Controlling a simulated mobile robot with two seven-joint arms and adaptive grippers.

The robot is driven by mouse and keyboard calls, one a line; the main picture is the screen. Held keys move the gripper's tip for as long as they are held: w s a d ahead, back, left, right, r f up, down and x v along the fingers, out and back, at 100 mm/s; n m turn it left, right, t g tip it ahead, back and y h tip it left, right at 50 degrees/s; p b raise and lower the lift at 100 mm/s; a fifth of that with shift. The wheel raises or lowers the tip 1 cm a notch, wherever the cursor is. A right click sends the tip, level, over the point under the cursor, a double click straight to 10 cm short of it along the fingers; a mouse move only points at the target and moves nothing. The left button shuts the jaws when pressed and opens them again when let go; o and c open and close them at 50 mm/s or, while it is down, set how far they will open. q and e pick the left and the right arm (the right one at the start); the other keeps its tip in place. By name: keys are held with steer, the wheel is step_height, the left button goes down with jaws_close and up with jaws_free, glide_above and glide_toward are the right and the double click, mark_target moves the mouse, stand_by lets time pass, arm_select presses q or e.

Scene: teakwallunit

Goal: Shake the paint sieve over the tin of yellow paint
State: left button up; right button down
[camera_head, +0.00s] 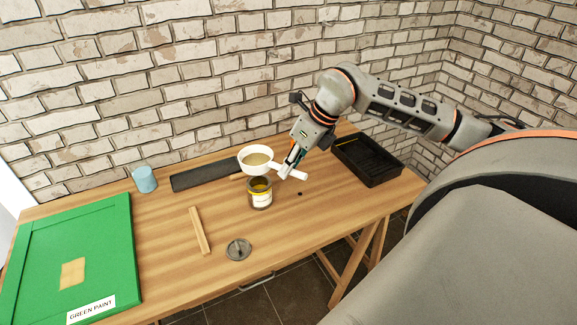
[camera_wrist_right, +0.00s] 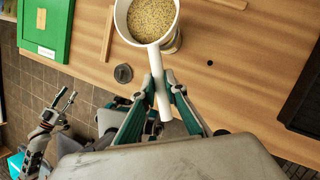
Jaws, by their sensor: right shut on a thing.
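The paint sieve is a white cup with a handle (camera_head: 246,169), held level just above the tin of yellow paint. Its mesh looks tan and speckled in the right wrist view (camera_wrist_right: 151,18). My right gripper (camera_head: 290,168) is shut on the sieve's white handle. The tin of yellow paint (camera_head: 261,198) stands upright and open on the table, partly under the sieve. The sieve covers most of the tin in the right wrist view. My left gripper (camera_wrist_right: 66,98) shows small at the left of the right wrist view, away from the sieve; its jaws are too small to judge.
A round grey lid (camera_head: 238,250) and a wooden stick (camera_head: 199,231) lie on the wooden table (camera_head: 170,270). A green panel (camera_head: 110,245) is at left, a blue cup (camera_head: 144,179) and dark strip (camera_head: 205,177) behind, a black tray (camera_head: 368,160) at right.

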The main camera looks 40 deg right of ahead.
steer(key=shift+f+b, duration=1.35)
steer(key=shift+f, duration=0.85)
steer(key=shift+b, duration=0.65)
stand_by(0.7)
